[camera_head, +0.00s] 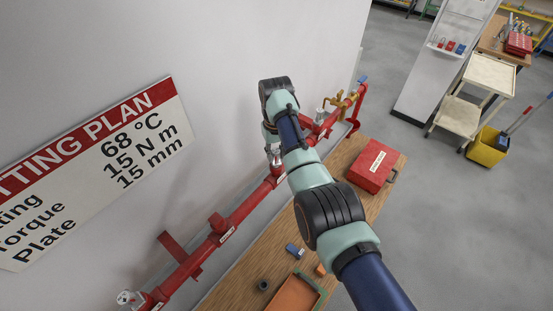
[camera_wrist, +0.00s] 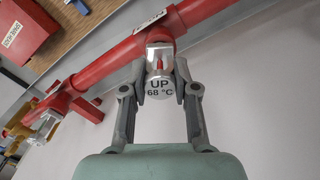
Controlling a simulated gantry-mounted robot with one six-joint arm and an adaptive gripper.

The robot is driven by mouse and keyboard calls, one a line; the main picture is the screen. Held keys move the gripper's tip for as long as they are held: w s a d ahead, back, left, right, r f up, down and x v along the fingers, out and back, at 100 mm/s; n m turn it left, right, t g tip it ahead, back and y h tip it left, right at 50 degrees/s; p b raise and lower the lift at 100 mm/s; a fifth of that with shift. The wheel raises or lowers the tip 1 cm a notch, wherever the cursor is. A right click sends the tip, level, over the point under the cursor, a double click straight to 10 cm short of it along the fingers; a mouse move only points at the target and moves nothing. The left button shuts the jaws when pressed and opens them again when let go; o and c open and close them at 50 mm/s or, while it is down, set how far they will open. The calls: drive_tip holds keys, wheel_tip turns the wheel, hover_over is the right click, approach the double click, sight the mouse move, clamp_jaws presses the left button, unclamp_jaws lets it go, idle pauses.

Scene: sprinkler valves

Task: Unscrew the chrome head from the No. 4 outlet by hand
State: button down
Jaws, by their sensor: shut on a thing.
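A chrome head (camera_wrist: 160,60) sits at a fitting on the red pipe (camera_wrist: 105,65) in the wrist view. Its round face reads "UP 68 °C". The two fingers of my gripper (camera_wrist: 160,88) are shut on the head, one on each side. The head still meets the red fitting. In the head view the held head (camera_head: 275,157) shows just below my wrist, and my arm hides part of the pipe (camera_head: 246,208).
Another chrome head (camera_head: 126,297) is at the pipe's near end. A red labelled case (camera_head: 374,166), a blue block (camera_head: 293,250), a dark ring (camera_head: 263,285) and an orange tray (camera_head: 321,296) are on the wooden bench (camera_head: 237,284). The wall sign (camera_head: 95,170) is left of the pipe.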

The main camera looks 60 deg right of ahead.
drive_tip(key=shift+r, duration=3.25)
